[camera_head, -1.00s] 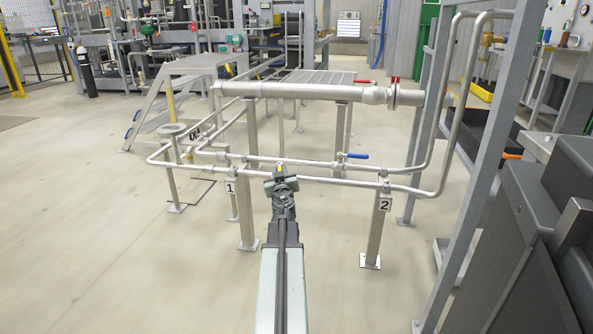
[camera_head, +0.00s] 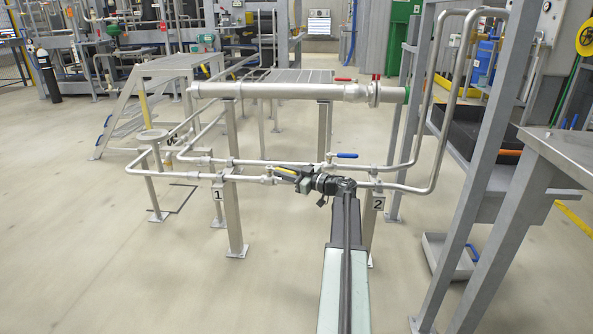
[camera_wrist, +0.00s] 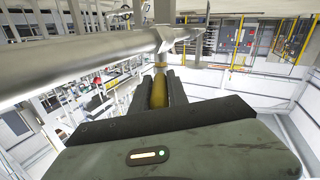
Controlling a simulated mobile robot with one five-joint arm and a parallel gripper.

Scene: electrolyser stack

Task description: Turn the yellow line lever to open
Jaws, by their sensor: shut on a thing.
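The yellow line lever (camera_head: 286,172) sits on the lower front pipe, between the posts marked 1 and 2. It points right from its valve body (camera_head: 267,178) and lies close to the line of the pipe. My gripper (camera_head: 294,175) is shut on the lever, coming from the right. In the wrist view, the yellow lever (camera_wrist: 159,93) runs between the two dark fingers of my gripper (camera_wrist: 161,84), towards the valve at the pipe. The fingers hide part of the lever.
A blue lever (camera_head: 347,155) is on the pipe just behind, close to my wrist. A thick horizontal pipe (camera_head: 285,90) with a red lever (camera_head: 344,80) runs above and behind. A grey steel frame (camera_head: 490,150) stands to the right. The floor at the front left is clear.

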